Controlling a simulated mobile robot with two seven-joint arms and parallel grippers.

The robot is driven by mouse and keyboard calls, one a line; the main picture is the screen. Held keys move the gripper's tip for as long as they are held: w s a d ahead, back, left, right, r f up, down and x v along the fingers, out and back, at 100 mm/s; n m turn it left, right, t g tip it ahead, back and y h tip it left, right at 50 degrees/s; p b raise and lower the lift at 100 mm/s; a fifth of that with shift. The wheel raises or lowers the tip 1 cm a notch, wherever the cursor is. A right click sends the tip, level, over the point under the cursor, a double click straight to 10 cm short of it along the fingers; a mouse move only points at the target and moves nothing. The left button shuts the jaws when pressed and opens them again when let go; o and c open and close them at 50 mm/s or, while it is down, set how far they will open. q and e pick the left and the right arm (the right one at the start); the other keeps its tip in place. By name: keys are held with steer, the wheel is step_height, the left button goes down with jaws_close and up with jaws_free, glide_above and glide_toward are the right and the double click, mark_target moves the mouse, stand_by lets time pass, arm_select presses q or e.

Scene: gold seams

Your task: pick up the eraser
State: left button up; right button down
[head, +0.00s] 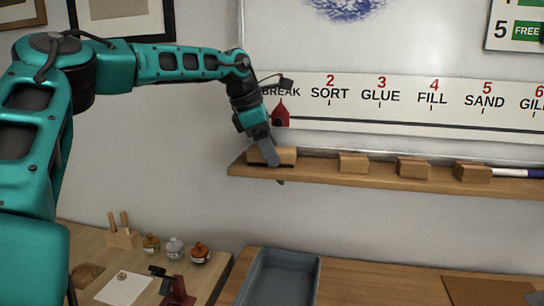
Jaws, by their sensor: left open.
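The eraser appears to be the wooden block with a dark underside (287,155) at the left end of the wall ledge (330,178). My left gripper (270,158) comes down over this block from above. Its grey finger crosses the front of the block and hides part of it. The jaws are open; I cannot tell whether a finger touches the block. The far finger is mostly hidden. My right gripper is not in view.
Three more wooden blocks (353,163) stand along the ledge to the right, with a white and blue marker (518,172) beyond. A red tag (280,114) hangs on the board near my wrist. Below are a grey tray (247,283) and small jars (174,248) on tables.

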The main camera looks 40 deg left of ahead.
arm_select(q)
steer(key=c, duration=0.9)
steer(key=shift+r, duration=0.4)
steer(key=shift+c, duration=1.4)
steer(key=shift+r, duration=0.45)
steer(key=shift+s+a+r, duration=0.15)
steer(key=shift+s, duration=0.15)
steer(key=s+a+b, duration=0.2)
steer(key=s+a, duration=0.2)
steer(key=s, duration=0.3)
steer(key=s+a+b, duration=0.2)
steer(key=s+a, duration=0.2)
steer(key=s, duration=0.4)
steer(key=shift+s, duration=0.2)
